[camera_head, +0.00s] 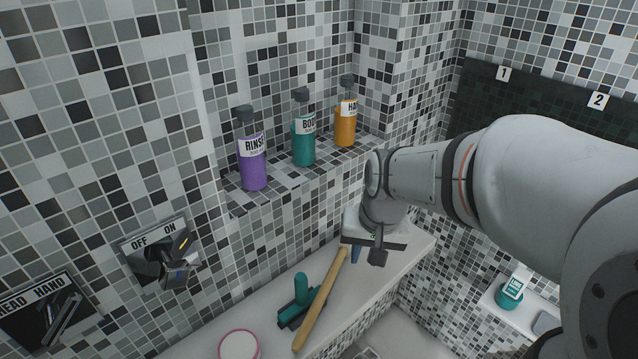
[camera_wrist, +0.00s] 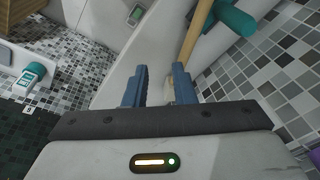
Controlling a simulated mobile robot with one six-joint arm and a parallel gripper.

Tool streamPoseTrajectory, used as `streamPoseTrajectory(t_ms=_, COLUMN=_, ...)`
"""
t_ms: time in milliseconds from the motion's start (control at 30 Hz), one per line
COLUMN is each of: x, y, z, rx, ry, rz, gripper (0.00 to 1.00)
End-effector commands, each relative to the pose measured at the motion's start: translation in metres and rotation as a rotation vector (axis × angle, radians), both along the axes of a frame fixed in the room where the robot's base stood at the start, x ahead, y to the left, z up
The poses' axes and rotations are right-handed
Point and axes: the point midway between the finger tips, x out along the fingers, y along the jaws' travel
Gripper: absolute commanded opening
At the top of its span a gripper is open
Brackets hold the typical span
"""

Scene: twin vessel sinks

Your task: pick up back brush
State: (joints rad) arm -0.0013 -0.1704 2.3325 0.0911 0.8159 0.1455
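The back brush has a long pale wooden handle (camera_head: 322,302) lying slantwise on the white ledge. Its far end runs under my gripper (camera_head: 368,254) in the head view, where the arm hides it. In the wrist view the wooden handle (camera_wrist: 194,32) comes down from the top toward the right finger. A small pale part shows beside that finger's inner side. My gripper (camera_wrist: 160,68) is open, its two blue fingers apart with white ledge surface visible between them. I cannot tell whether the right finger touches the brush.
A teal-handled tool (camera_head: 301,291) lies close left of the handle; its teal part also shows in the wrist view (camera_wrist: 236,20). A pink-rimmed round container (camera_head: 239,346) is nearer. Purple (camera_head: 253,165), teal (camera_head: 304,140) and orange (camera_head: 345,124) bottles stand on the tiled shelf above.

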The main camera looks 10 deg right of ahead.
Motion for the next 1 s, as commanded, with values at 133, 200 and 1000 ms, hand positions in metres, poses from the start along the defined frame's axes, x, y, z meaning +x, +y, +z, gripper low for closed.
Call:
streamPoseTrajectory(t_ms=133, x=0.046, y=0.007, z=-0.024, rx=0.046, ry=0.054, rz=-0.104, gripper=0.24)
streamPoseTrajectory(t_ms=200, x=0.064, y=0.01, z=-0.037, rx=0.063, ry=0.074, rz=-0.15, gripper=0.24)
streamPoseTrajectory(t_ms=1000, x=0.11, y=0.027, z=-0.129, rx=0.104, ry=0.125, rz=-0.275, gripper=0.24)
